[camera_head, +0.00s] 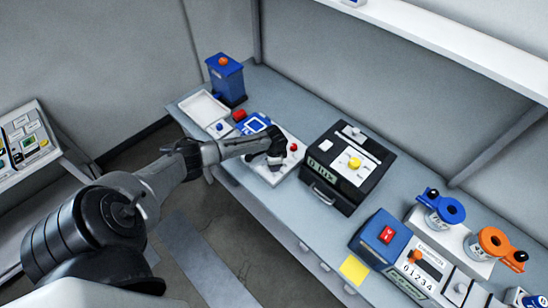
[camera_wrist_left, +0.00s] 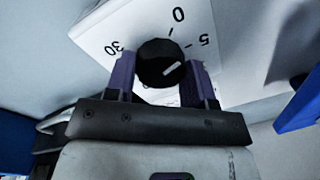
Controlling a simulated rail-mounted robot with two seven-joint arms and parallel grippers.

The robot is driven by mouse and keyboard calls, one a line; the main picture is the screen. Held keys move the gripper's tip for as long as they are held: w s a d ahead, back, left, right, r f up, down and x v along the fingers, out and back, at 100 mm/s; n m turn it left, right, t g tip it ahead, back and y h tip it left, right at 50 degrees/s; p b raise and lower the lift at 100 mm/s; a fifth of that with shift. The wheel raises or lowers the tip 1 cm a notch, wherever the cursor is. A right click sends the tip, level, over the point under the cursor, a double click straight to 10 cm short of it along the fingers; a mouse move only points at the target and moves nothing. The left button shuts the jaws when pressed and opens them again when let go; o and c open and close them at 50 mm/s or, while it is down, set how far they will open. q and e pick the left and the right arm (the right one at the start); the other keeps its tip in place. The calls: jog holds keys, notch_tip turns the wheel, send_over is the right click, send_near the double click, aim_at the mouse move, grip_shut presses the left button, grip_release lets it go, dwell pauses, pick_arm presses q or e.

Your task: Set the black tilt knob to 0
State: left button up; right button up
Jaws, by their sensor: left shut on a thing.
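The black tilt knob (camera_wrist_left: 158,60) sits on a white panel (camera_wrist_left: 92,38) with printed marks 0, 5 and 30. The knob's white pointer line lies on its lower right, away from the 0 and nearer the 5 side. The purple fingers of my left gripper (camera_wrist_left: 160,76) are on either side of the knob, shut on it. In the head view, my left gripper (camera_head: 274,153) is over the white unit (camera_head: 264,176) on the bench and hides most of the knob. My right gripper is not in view.
A black box with a yellow knob (camera_head: 354,164) stands right of the white unit. A blue-and-white device (camera_head: 257,123), a white tray (camera_head: 203,107) and a blue box (camera_head: 227,80) are behind and left. A red-switch box (camera_head: 385,236) and ring holders stand further right.

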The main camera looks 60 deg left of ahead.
pick_arm(q)
jog(key=n+p, duration=0.2)
jog(key=n, duration=0.1)
jog(key=shift+w+r+n, duration=0.1)
jog(key=shift+r+n, duration=0.05)
jog(key=shift+n, duration=0.15)
jog(key=shift+n+p, duration=0.55)
jog(key=shift+n, duration=0.35)
jog(key=o, duration=0.9)
jog(key=r, duration=0.9)
jog(key=d+r+p, duration=0.1)
jog(key=r, duration=0.3)
jog(key=shift+r, duration=0.25)
